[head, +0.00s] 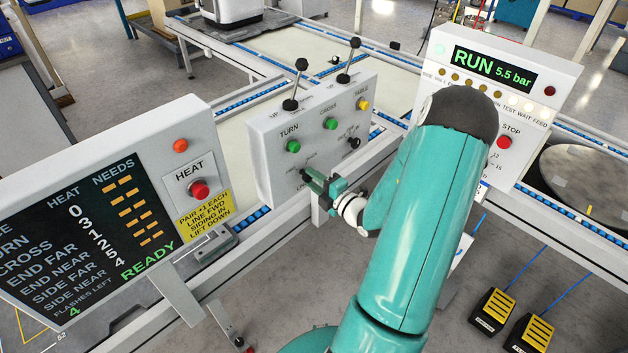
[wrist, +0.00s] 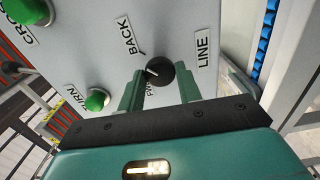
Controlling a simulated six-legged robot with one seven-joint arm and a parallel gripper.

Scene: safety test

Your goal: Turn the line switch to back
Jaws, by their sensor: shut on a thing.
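The line switch (wrist: 161,72) is a round black knob on the grey panel, with a small pale mark on its left side in the wrist view. The label LINE (wrist: 202,52) is on one side of it and BACK (wrist: 131,38) is up and left of it. Another label is mostly hidden by a finger. My gripper (wrist: 160,84) has its two green fingers on either side of the knob, shut on it. In the head view my gripper (head: 315,182) reaches the lower part of the panel (head: 262,160), and the knob is hard to make out there.
Green TURN (head: 293,147) and CROSS (head: 330,123) buttons and two black levers (head: 290,104) (head: 344,78) are on the same panel. A HEAT board (head: 80,240) stands left, reading READY. A RUN 5.5 bar console (head: 493,85) with a red STOP button (head: 504,142) stands right.

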